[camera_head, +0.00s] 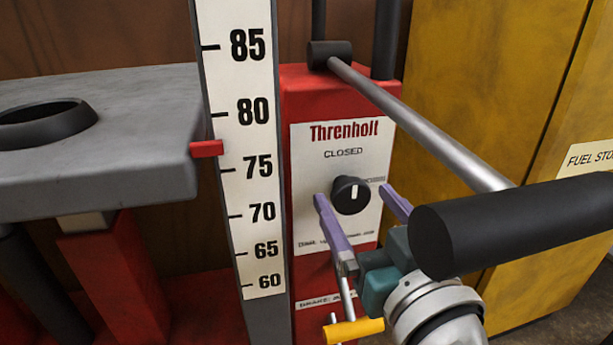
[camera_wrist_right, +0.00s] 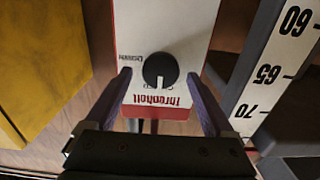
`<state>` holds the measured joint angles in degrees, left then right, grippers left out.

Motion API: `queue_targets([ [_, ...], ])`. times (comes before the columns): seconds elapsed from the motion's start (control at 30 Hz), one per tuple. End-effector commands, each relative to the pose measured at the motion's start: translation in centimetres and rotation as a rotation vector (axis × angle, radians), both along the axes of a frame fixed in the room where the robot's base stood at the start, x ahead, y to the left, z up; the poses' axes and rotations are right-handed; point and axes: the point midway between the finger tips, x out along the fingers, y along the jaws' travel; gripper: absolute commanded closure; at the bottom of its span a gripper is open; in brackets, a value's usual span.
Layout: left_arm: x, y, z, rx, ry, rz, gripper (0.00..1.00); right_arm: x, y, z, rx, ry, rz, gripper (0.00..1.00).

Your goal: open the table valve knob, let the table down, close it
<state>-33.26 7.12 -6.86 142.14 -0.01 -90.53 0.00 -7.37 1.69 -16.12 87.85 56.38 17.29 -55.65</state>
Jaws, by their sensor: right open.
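The black valve knob (camera_head: 350,195) sits on the white Threnholt panel (camera_head: 308,165) of the red column. Its white mark stands upright, toward the word CLOSED; the wrist view shows the knob (camera_wrist_right: 160,70) upside down. My right gripper (camera_head: 351,193) is open, with one purple finger on each side of the knob. In the wrist view the knob lies between the fingertips (camera_wrist_right: 159,74), with a gap at each side. The grey table (camera_head: 130,100) is at the left; its red pointer (camera_head: 207,148) reads between 75 and 80. My left gripper is out of view.
The scale (camera_head: 243,130) stands left of the panel. A grey bar with a thick black grip (camera_head: 480,232) passes above and right of my right gripper. A yellow-handled lever (camera_head: 355,330) is below it. A yellow fuel cabinet (camera_head: 490,90) is behind at the right.

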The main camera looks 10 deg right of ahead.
Motion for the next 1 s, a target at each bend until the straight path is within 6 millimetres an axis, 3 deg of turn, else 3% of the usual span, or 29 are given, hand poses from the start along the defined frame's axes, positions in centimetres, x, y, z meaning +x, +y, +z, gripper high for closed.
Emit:
queue_targets([
  [0.13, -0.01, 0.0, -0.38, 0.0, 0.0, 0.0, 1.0, 1.08, 0.09, -0.01, 0.001, -0.001, 0.001, 0.12],
  [0.4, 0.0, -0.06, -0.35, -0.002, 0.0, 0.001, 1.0, 1.21, 0.08, 0.06, 0.001, 0.0, 0.001, 0.12],
  [1.0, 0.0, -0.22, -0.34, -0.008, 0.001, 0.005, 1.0, 1.18, 0.05, 0.05, 0.0, 0.0, 0.0, 0.79],
])
